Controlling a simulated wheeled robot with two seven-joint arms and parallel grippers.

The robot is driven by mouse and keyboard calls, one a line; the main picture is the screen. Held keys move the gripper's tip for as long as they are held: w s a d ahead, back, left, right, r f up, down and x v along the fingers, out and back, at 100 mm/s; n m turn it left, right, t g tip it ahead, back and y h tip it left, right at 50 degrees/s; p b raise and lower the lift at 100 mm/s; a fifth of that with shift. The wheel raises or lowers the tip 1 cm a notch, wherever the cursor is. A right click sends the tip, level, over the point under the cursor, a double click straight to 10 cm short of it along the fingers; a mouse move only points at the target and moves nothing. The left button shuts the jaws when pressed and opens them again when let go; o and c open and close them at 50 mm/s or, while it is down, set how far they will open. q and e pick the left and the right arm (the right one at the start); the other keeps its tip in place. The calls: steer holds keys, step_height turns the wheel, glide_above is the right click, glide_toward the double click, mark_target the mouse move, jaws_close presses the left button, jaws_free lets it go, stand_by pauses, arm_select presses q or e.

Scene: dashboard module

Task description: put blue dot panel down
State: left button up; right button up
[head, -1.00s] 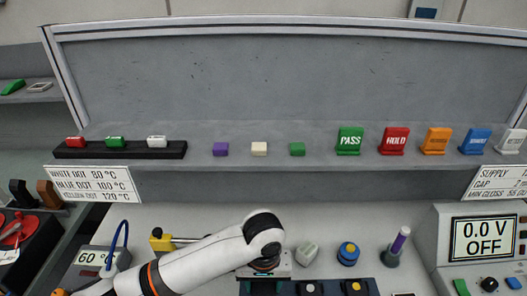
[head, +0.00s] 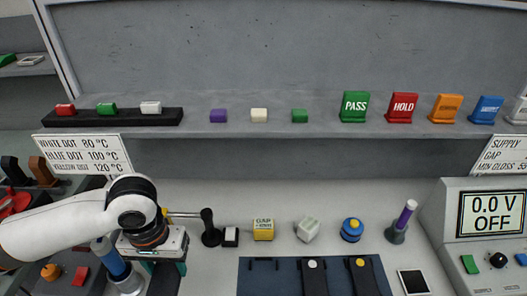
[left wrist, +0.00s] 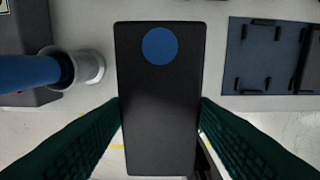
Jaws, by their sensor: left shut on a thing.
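My left gripper (left wrist: 160,104) is shut on the blue dot panel (left wrist: 158,120), a dark flat rectangle with a blue dot near its top edge in the left wrist view. The green fingers press on its two long sides. In the head view my left gripper (head: 155,265) is at the lower left, left of the dark blue rack (head: 270,278). The held panel is mostly hidden there below the gripper. The rack holds a white dot panel (head: 314,280) and a yellow dot panel (head: 362,280); its left part is empty. My right gripper is out of view.
A blue-handled tool (head: 108,252) stands in a grey cup (left wrist: 88,68) close to the left of the panel. A yellow gap block (head: 263,229), a pale block (head: 309,229) and a small dark-screened device (head: 413,282) lie around the rack. A power supply (head: 490,230) stands at right.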

arm_select(q)
steer(key=w+d+f+p, duration=0.2)
steer(key=w+d+p, duration=0.15)
steer(key=d, duration=0.45)
steer(key=p, duration=0.2)
glide_above(264, 284)
steer(key=f, duration=0.2)
steer(key=shift+r, duration=0.1)
step_height(264, 284, down, 7)
steer(key=shift+a+r+p, duration=0.1)
steer(key=shift+r+p, duration=0.05)
steer(key=shift+p, duration=0.6)
steer(key=shift+f+p, duration=0.85)
steer(key=shift+f, duration=0.1)
steer(key=shift+s+f, duration=0.1)
steer(key=shift+f, duration=0.35)
steer(key=shift+f, duration=0.1)
steer(key=o, duration=1)
steer(key=shift+f, duration=0.1)
